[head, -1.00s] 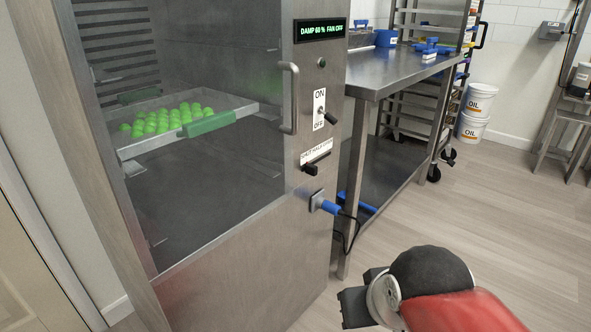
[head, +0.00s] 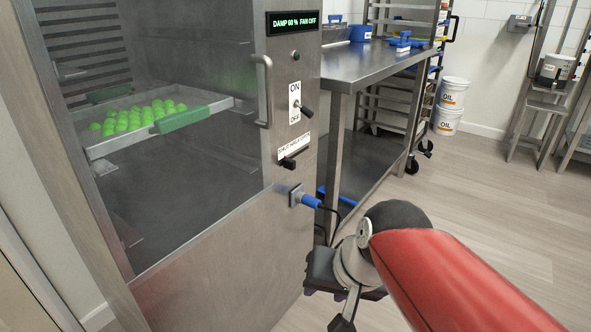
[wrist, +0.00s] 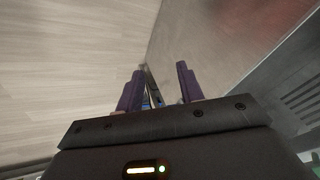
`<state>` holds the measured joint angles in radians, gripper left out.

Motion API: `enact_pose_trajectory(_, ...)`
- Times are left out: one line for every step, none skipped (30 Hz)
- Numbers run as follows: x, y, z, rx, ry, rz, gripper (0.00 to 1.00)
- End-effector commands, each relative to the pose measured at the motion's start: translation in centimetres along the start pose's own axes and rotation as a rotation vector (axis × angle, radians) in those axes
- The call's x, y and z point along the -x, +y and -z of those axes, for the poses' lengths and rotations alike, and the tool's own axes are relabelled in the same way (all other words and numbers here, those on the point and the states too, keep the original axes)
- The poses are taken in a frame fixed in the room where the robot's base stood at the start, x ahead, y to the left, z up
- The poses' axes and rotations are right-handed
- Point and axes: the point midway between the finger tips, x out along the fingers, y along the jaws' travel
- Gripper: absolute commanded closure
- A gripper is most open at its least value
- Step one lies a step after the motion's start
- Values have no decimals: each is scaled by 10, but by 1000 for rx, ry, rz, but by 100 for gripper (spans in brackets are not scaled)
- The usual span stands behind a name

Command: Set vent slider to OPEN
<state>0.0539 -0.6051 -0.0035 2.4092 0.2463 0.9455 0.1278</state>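The vent slider (head: 289,163) is a small black knob on a white label strip (head: 294,148) low on the steel cabinet's front panel. The strip's lettering is too small to read surely; the knob sits toward its left part. My gripper (wrist: 160,85) shows in the wrist view with its two purple fingers apart and nothing between them. In the head view my arm's end is at the lower right of the panel, below the slider and apart from it. My fingers are mostly hidden there.
Above the slider are an ON/OFF toggle (head: 301,107), a door handle (head: 264,90) and a display (head: 293,22) reading DAMP 60 % FAN OFF. A steel table (head: 350,70) stands to the right; open floor (head: 480,220) lies beyond.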

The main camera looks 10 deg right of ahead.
Motion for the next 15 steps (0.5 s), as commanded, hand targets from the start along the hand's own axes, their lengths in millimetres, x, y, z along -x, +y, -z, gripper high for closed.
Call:
enact_pose_trajectory(-18, -9, 10, -151, -54, 62, 62)
enact_pose_trajectory(-24, -17, 19, -248, -85, 107, 62)
enact_pose_trajectory(-32, -27, 31, -381, -129, 168, 62)
enact_pose_trajectory(-38, -35, 42, -482, -161, 215, 62)
enact_pose_trajectory(-43, -42, 53, -581, -195, 261, 62)
enact_pose_trajectory(-50, -50, 70, -712, -238, 323, 62)
enact_pose_trajectory(-56, -55, 84, -808, -274, 370, 62)
enact_pose_trajectory(-61, -59, 99, -905, -307, 419, 62)
enact_pose_trajectory(-68, -63, 120, -1031, -354, 485, 62)
enact_pose_trajectory(-73, -64, 137, -1125, -389, 534, 62)
enact_pose_trajectory(-78, -64, 153, -1215, -426, 585, 62)
enact_pose_trajectory(-84, -62, 177, -1332, -473, 654, 62)
enact_pose_trajectory(-89, -60, 194, -1415, -508, 706, 62)
enact_pose_trajectory(-93, -56, 211, -1492, -542, 758, 62)
enact_pose_trajectory(-99, -49, 232, -1586, -585, 823, 62)
